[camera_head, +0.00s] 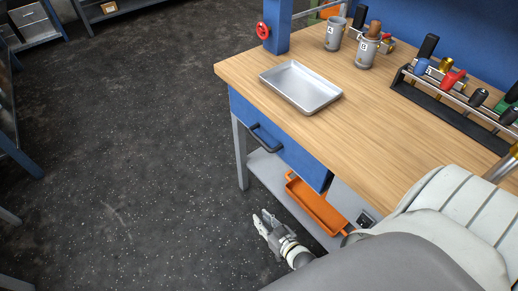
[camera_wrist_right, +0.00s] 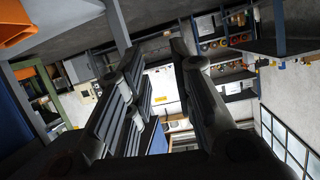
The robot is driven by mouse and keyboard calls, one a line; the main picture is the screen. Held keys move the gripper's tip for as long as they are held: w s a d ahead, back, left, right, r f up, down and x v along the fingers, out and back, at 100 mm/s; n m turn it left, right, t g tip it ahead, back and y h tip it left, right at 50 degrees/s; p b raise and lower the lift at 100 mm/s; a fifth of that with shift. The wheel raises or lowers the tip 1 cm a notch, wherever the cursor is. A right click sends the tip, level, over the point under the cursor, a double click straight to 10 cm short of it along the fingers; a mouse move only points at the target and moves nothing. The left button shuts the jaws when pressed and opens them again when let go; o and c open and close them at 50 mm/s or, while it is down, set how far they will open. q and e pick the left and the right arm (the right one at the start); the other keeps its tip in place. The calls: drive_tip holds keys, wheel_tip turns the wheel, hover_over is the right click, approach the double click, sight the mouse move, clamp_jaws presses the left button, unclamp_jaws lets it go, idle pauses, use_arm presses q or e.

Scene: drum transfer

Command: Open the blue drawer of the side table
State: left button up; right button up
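The blue drawer (camera_head: 298,158) is under the wooden top of the side table (camera_head: 345,125), and its front looks flush with the frame, so it appears shut. Its dark bar handle (camera_head: 263,141) is on the left part of the front. My right gripper (camera_head: 262,219) is low over the floor, in front of the table and below the handle, apart from both. In the right wrist view its two dark fingers (camera_wrist_right: 157,50) are spread with nothing between them. My left gripper is not in view.
A metal tray (camera_head: 300,88) lies on the tabletop near the drawer side. Cups (camera_head: 367,51) and a tool rack (camera_head: 455,98) stand farther back. An orange bin (camera_head: 315,205) sits on the lower shelf (camera_head: 265,166). The dark floor left of the table is clear.

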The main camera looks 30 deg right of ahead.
drive_tip(key=w+d+r+t+b, duration=0.2)
drive_tip(key=w+r+t+b, duration=0.1)
drive_tip(key=w+r+t, duration=0.15)
drive_tip(key=m+t+h+b, duration=0.3)
drive_tip(key=m+t+b, duration=0.1)
drive_tip(key=t+b, duration=0.4)
approach(260, 144)
drive_tip(key=w, duration=0.1)
drive_tip(key=x, duration=0.3)
drive_tip(key=p+x, duration=0.1)
drive_tip(key=x, duration=0.5)
drive_tip(key=shift+w+d+f, duration=0.1)
drive_tip(key=shift+d+f, duration=0.05)
drive_tip(key=shift+d, duration=0.2)
drive_tip(key=shift+w+r, duration=0.35)
drive_tip(key=shift+w, duration=0.1)
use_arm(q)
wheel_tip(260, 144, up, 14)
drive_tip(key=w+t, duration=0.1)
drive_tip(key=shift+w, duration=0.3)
use_arm(e)
clamp_jaws()
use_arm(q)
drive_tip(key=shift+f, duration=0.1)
